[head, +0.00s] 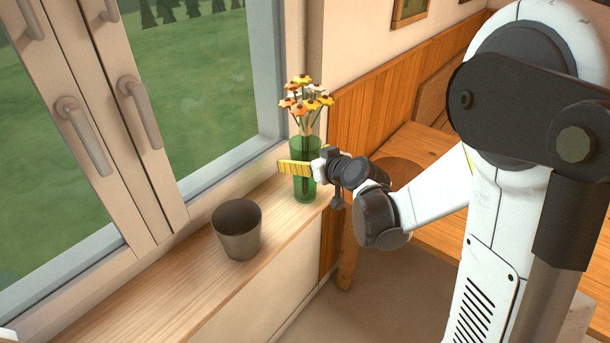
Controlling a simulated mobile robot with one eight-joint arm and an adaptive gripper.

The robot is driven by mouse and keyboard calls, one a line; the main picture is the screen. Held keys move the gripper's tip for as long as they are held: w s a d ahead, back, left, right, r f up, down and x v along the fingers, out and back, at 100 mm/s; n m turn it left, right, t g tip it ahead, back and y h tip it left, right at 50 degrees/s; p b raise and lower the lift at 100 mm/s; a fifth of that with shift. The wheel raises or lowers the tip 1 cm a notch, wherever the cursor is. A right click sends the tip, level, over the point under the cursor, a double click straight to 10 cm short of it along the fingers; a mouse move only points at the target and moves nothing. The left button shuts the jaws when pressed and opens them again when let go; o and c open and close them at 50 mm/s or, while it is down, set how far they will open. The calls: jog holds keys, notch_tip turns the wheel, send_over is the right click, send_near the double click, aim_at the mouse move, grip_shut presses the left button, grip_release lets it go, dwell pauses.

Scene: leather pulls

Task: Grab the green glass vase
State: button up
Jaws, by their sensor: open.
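The green glass vase (304,188) stands upright on the wooden window sill, near the sill's far right end. It holds several yellow, orange and white flowers (305,98). My gripper (296,168) is open at the vase's upper middle, with a yellow finger showing across the vase's front and reaching past its left side. The gripper body covers part of the vase's right side. The other finger is not clearly visible, and I cannot tell whether either finger touches the glass.
A grey-brown empty pot (238,232) stands on the sill (185,290), left of and nearer than the vase. The window with metal handles (140,110) borders the sill on the left. A wooden bench or table (425,150) stands behind my arm on the right.

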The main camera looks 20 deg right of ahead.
jog(key=c, duration=1.5)
jog(key=shift+r, duration=0.1)
jog(key=shift+c, duration=0.2)
